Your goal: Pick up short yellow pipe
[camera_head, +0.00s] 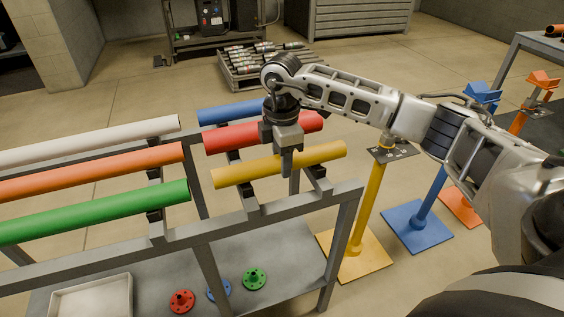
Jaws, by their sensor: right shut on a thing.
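The short yellow pipe (318,156) lies across the front right of the grey metal rack, tilted slightly up to the right. My right gripper (287,163) comes down from above and is shut on the yellow pipe near its middle. The fingers hide a small part of the pipe. The pipe appears at the height of the rack supports; I cannot tell whether it still touches them. My left gripper is not in view.
Short red (232,138) and blue (222,111) pipes lie behind the yellow one. Long green (100,213), orange (95,172) and white (90,143) pipes lie left. A yellow stand (367,215) and a blue stand (425,212) stand right of the rack (345,208).

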